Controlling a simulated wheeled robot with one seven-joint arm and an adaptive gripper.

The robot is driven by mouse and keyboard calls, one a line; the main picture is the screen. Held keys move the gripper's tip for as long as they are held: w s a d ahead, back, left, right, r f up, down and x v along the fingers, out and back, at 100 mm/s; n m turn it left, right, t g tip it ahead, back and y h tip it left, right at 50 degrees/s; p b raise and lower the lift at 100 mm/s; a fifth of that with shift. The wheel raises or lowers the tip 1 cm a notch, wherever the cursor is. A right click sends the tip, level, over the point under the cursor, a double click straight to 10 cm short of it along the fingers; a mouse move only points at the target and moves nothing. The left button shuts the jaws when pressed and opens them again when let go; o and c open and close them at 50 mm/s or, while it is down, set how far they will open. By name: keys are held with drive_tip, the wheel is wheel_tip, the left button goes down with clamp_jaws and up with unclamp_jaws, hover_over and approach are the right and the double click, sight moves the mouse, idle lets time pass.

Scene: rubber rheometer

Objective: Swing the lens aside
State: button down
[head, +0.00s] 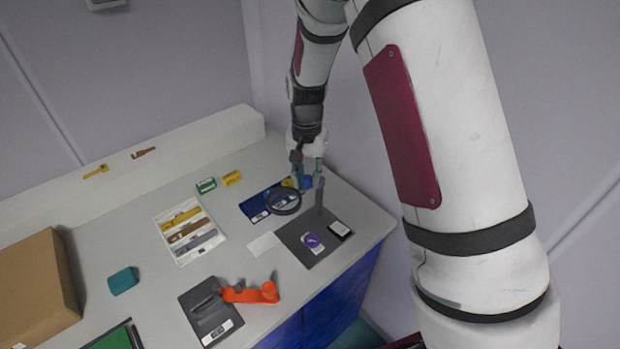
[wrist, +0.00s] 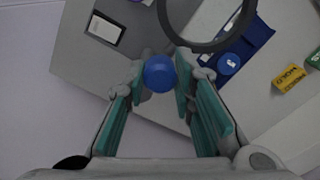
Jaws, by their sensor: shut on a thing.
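The lens is a dark round ring (head: 283,212) on a stand with an upright grey post (head: 320,196) and a dark base plate (head: 292,238). The ring hangs over the blue mat left of the post. In the wrist view the ring's dark rim (wrist: 206,47) crosses the top. A blue ball knob (wrist: 159,73) sits between my fingertips; in the head view it is a small blue spot (head: 306,183). My gripper (wrist: 159,82) is shut on this knob, with a green-padded finger on each side. The knob's join to the lens is hard to make out.
Green (head: 206,186) and yellow (head: 232,178) boxes stand behind, left of the lens. A white tray of tools (head: 174,252) lies left; an orange-handled device (head: 252,293) is in front.

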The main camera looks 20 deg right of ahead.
drive_tip(key=shift+w+m+b, duration=0.1)
drive_tip(key=shift+w+m, duration=0.4)
drive_tip(key=shift+m, duration=0.95)
drive_tip(key=shift+w+m+b, duration=0.15)
drive_tip(key=shift+w+m, duration=0.4)
drive_tip(key=shift+m, duration=0.95)
drive_tip(key=shift+w+m+b, duration=0.1)
drive_tip(key=shift+w+m, duration=0.4)
drive_tip(key=shift+m, duration=0.95)
drive_tip(key=shift+d, duration=0.1)
drive_tip(key=c, duration=1.3)
unclamp_jaws()
drive_tip(key=shift+c, duration=0.2)
wheel_tip(320, 180, up, 12)
